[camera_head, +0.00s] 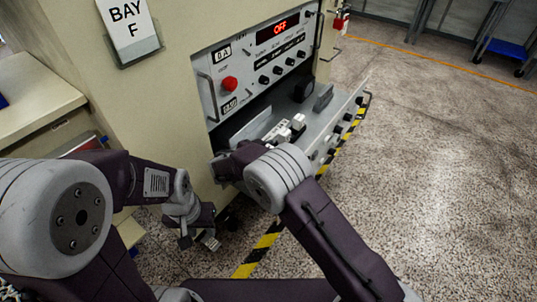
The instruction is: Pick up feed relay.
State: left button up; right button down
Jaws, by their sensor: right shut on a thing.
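Small pale blocks (285,129) lie inside the pulled-out drawer; which one is the feed relay I cannot tell. My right arm comes up from the bottom and bends at the drawer's near left end. My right gripper (236,158) is there at the drawer front, dark and largely hidden by the arm's joint. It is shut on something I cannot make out. My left gripper (199,241) hangs open and empty, low in front of the cabinet, left of the drawer.
The drawer (338,125) has dark knobs on its front. A grey block (323,97) stands farther inside it. Above is a control panel (262,62) with a red button and an "OFF" display. A bench (35,100) stands left.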

notch_tip(320, 180, up, 5)
jog(key=p, duration=0.3)
jog(key=shift+f, duration=0.2)
jog(key=w+d+r+p, duration=0.3)
jog(key=d+r, duration=0.3)
jog(key=d, duration=0.5)
jog(key=shift+w+r, duration=0.15)
jog(key=shift+r, duration=0.05)
